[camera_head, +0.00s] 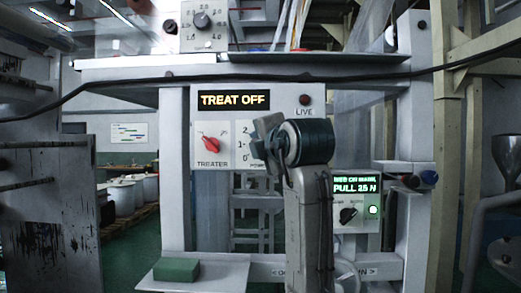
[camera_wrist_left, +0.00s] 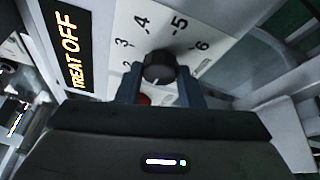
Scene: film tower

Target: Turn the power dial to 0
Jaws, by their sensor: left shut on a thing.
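The power dial is a black round knob (camera_wrist_left: 158,66) on a white panel, seen in the left wrist view with the numbers 2 to 6 around it. A pale mark shows on its lower face; the number it points at is hidden. My left gripper (camera_wrist_left: 160,88) is shut on the dial, with one finger on each side. In the head view my left gripper (camera_head: 261,138) and wrist cover most of the dial. The dial's scale (camera_head: 242,143) shows 2, 1 and 0 at its left edge. My right gripper is not in view.
Left of the dial is the red treater knob (camera_head: 211,143), under the lit "TREAT OFF" sign (camera_head: 234,100). A dark button (camera_head: 305,99) marked LIVE is above right. A lit "PULL" display (camera_head: 354,185) with a black knob (camera_head: 348,215) is lower right. A black cable (camera_head: 330,78) crosses above.

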